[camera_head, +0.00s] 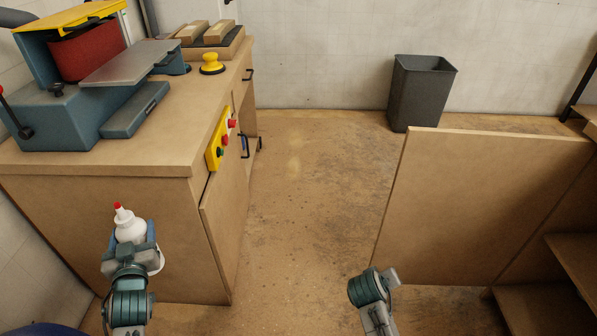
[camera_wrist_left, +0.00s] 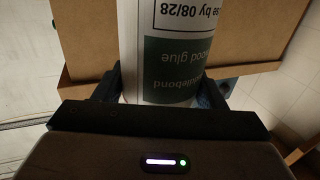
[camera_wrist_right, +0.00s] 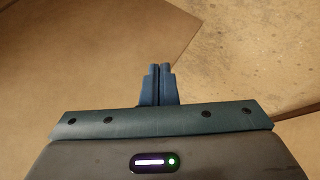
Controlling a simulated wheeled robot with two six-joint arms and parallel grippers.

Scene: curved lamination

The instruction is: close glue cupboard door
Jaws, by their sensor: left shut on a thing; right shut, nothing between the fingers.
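A large flat wooden door panel (camera_head: 485,205) stands upright at the right of the head view, swung out from a wooden unit with shelves (camera_head: 575,262). I take it for the glue cupboard door. My right gripper (camera_head: 391,278) is shut and empty, low by the panel's lower left corner; I cannot tell whether it touches. In the right wrist view its closed fingers (camera_wrist_right: 159,72) point toward a wooden surface (camera_wrist_right: 90,45). The bottle's label (camera_wrist_left: 172,60) shows in the left wrist view.
A wooden workbench (camera_head: 100,210) with a blue and red machine (camera_head: 85,70) stands at the left. A yellow switch plate (camera_head: 217,140) is on its side. A dark grey bin (camera_head: 420,92) stands by the back wall. The floor (camera_head: 310,180) between is clear.

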